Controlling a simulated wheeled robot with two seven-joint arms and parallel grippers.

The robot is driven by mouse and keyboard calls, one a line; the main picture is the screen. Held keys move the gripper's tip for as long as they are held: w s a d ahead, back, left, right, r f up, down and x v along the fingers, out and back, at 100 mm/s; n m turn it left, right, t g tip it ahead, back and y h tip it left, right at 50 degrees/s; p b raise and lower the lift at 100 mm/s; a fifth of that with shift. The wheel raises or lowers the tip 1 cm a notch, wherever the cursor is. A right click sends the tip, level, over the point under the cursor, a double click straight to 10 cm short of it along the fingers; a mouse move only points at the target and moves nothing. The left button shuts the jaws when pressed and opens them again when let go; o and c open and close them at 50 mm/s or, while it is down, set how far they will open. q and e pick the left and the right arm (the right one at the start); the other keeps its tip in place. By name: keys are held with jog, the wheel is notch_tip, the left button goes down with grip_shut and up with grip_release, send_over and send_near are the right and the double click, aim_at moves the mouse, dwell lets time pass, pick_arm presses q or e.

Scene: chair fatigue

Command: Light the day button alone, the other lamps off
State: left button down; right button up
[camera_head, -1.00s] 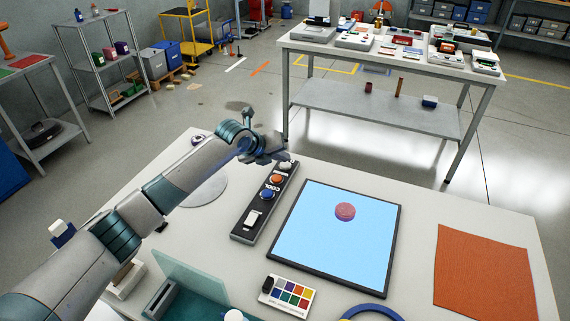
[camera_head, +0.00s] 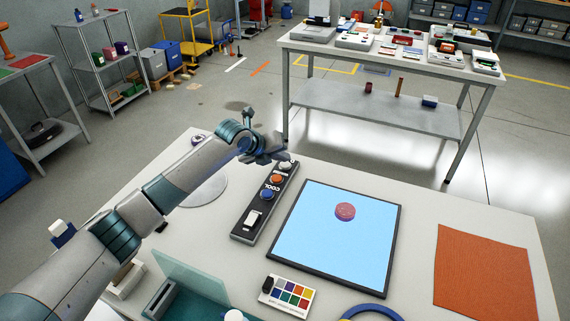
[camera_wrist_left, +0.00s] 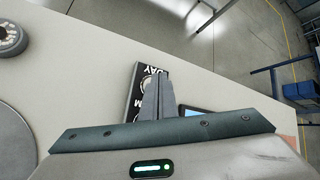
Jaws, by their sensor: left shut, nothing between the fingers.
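A dark button panel (camera_head: 240,235) lies on the pale table, left of the tablet. It has a whitish button (camera_head: 286,166) at its far end, then an orange button (camera_head: 277,180), a blue button (camera_head: 267,195) and a white rocker (camera_head: 253,218). COOL is printed between orange and blue. I cannot tell which lamps are lit. My left gripper (camera_head: 278,154) is shut and empty, by the panel's far end. In the left wrist view its fingers cover part of the panel (camera_wrist_left: 136,82), where the lettering DAY shows near the end. Whether they touch a button is unclear. My right gripper is out of view.
A black-framed tablet with a light blue face (camera_head: 320,240) and a reddish disc (camera_head: 345,211) lies right of the panel. A colour chart (camera_head: 288,296), an orange cloth (camera_head: 480,275) and a grey round plate (camera_head: 208,190) are nearby. The table's far edge is close behind the gripper.

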pick_arm(q)
jog(key=shift+f, duration=0.15)
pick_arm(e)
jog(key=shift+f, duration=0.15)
pick_arm(q)
jog(key=shift+f+b, duration=0.3)
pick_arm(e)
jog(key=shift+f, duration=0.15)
pick_arm(q)
jog(key=shift+a+r, duration=0.1)
jog(key=shift+r, duration=0.15)
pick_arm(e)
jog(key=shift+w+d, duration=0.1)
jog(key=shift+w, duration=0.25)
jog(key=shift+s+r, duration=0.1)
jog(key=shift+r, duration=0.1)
pick_arm(q)
jog(key=shift+r+p, duration=0.25)
jog(key=shift+p, duration=0.05)
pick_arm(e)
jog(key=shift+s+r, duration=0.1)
